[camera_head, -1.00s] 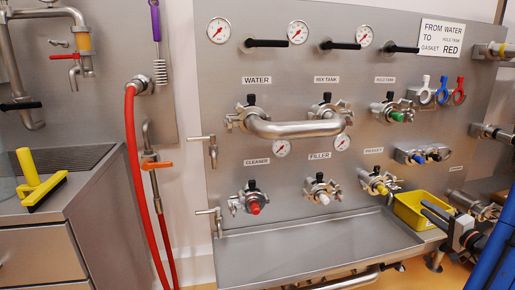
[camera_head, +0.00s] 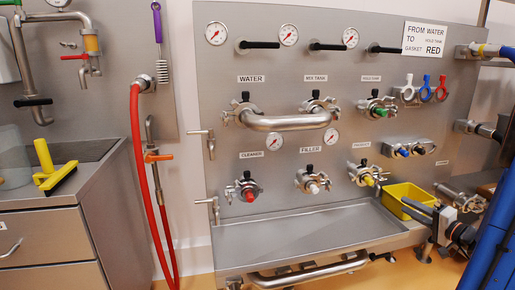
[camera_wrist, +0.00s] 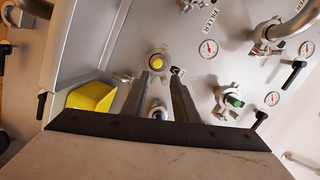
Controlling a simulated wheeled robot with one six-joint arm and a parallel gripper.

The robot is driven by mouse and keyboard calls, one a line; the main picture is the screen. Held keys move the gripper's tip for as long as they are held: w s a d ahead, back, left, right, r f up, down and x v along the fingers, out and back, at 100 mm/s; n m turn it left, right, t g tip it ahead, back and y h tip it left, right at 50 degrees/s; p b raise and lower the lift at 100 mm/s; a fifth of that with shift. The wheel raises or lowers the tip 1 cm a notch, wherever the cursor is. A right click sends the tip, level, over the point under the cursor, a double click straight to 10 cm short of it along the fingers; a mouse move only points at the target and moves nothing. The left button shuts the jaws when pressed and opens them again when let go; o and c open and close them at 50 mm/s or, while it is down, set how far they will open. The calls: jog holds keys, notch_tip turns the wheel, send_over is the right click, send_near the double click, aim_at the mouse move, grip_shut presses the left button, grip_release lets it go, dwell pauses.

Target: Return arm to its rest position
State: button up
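My gripper (camera_head: 406,208) is at the lower right of the head view, just in front of the yellow bin. Its two dark fingers point left, toward the panel. In the wrist view my gripper (camera_wrist: 165,74) shows two long fingers with a clear gap between them. It is open and holds nothing. My blue and black arm (camera_head: 488,240) is at the right edge of the head view, partly cut off, so its full pose is hidden.
The yellow bin (camera_head: 411,192) sits beside the long steel tray (camera_head: 300,237), close to my gripper. The steel panel (camera_head: 225,110) carries valves, gauges and a bent pipe (camera_head: 290,122). A red hose (camera_head: 139,170) hangs left. Orange floor shows below the tray.

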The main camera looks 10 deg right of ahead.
jog(key=s+a+n+g+y, duration=0.2)
jog(key=a+g, duration=0.1)
jog(key=a, duration=0.7)
jog(key=s+a+r+n+g+y, duration=0.1)
jog(key=s+a+n+g, duration=0.25)
jog(key=a, duration=0.65)
jog(key=s+a+n+g+y, duration=0.15)
jog(key=a+g, duration=0.25)
jog(key=a, duration=0.7)
jog(key=s+a+n+h, duration=0.2)
jog(key=s+h, duration=0.2)
jog(key=s, duration=0.5)
jog(key=s+a+n+g+h, duration=0.1)
jog(key=s+h, duration=0.3)
jog(key=s, duration=0.6)
jog(key=shift+a+r+n, duration=0.2)
jog(key=shift+a+n, duration=0.3)
jog(key=shift+n, duration=0.4)
